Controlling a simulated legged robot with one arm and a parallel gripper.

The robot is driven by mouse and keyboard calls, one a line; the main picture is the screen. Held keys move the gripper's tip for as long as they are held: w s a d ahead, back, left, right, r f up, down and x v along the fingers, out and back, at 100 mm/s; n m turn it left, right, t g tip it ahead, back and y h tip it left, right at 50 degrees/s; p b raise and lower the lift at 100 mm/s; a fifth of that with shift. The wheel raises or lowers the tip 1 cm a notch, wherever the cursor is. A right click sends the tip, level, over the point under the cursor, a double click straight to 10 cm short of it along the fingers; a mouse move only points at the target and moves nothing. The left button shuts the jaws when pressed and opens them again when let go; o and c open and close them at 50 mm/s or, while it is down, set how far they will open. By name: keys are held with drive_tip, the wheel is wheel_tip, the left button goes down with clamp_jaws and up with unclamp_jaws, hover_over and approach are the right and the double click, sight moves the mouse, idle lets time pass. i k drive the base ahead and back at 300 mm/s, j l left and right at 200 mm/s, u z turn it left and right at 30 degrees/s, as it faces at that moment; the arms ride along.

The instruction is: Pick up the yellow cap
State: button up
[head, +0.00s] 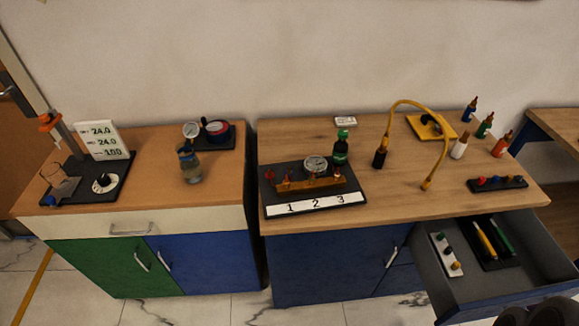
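A small orange-yellow cap (456,266) sits at the near end of a white strip (440,246) inside the open drawer (470,290) at the lower right. It is the only loose cap I see near yellow, and its exact colour is hard to tell at this size. A green cap and a dark cap stand on the same strip behind it. Dark rounded shapes at the bottom right edge look like part of my own body. My gripper's fingertips do not show, so I cannot see its state.
A black tray (488,262) with yellow and green pen-like tools lies right of the strip. A yellow hose (439,118) arches nearby. Bottles stand behind. The worktop's front middle is clear.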

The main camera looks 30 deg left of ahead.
sight(456, 264)
drive_tip(key=u, duration=1.25)
drive_tip(key=z, duration=1.4)
drive_tip(key=i+j+u, duration=0.2)
drive_tip(key=i+j, duration=0.15)
drive_tip(key=i, duration=0.2)
